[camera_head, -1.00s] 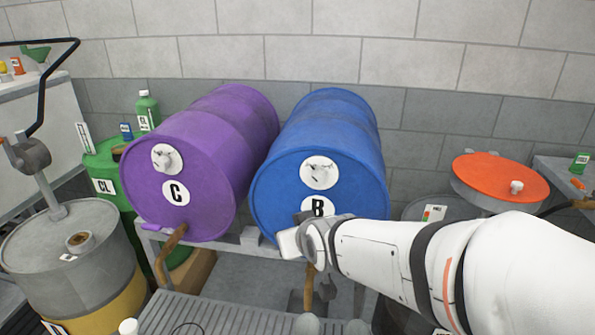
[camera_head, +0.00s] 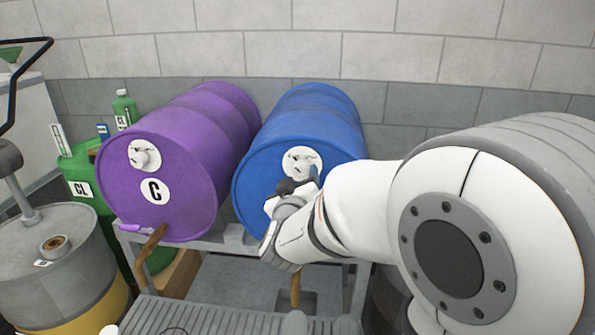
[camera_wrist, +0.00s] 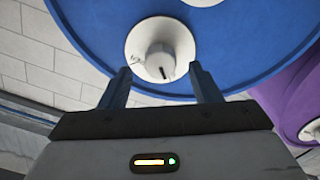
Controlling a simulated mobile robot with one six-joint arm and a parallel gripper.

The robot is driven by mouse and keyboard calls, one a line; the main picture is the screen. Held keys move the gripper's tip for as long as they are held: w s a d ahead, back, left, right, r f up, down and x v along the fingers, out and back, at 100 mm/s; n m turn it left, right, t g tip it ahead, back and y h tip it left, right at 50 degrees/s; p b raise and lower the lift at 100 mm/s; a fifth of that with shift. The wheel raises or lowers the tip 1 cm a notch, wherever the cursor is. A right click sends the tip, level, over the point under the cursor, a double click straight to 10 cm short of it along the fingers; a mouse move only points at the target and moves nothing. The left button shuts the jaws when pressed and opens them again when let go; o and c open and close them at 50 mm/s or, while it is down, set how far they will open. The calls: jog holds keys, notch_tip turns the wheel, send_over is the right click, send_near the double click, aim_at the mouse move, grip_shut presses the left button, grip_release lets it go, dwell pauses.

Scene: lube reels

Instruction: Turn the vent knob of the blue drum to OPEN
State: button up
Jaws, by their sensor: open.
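The blue drum (camera_head: 318,118) lies on its side on a rack, its round end facing me. Its vent knob (camera_wrist: 160,62) is a pale knob with a dark mark, on a white round plate (camera_wrist: 141,40). In the head view the plate (camera_head: 302,160) shows on the upper part of the drum's end, partly behind my arm. My gripper (camera_wrist: 163,82) is open in the wrist view, with a blue-grey finger on either side below the knob. The knob appears between and just beyond the fingertips; I cannot tell whether they touch it. The drum's letter label is hidden by my arm in the head view.
A purple drum (camera_head: 185,130) marked C lies close to the left on the same rack (camera_head: 230,240). A green container (camera_head: 82,170) and a grey and yellow drum (camera_head: 60,265) stand farther left. A brick wall (camera_head: 420,60) is behind.

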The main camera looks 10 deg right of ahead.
aim_at(301, 172)
jog(key=shift+x, duration=1.7)
jog(key=shift+c, duration=0.3)
